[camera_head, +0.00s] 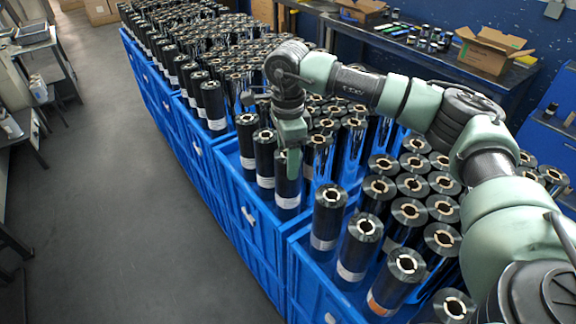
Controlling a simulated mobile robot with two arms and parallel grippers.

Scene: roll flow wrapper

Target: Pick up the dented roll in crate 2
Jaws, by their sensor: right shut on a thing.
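My right arm reaches in from the right over the blue crates. My right gripper (291,160) points down and is shut on the top of a dark roll (287,193) with a white label band. This roll stands upright at the front edge of the second-nearest blue crate (233,183), or just above its floor; I cannot tell which. The gripper hides the roll's top, and I cannot make out a dent on it. My left gripper is not in view.
Similar rolls (264,155) stand close to the held one. The nearest crate (312,285) also holds many upright rolls (329,215). More full crates run to the back left. A bench with open cardboard boxes (490,50) stands behind. The grey floor at left is clear.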

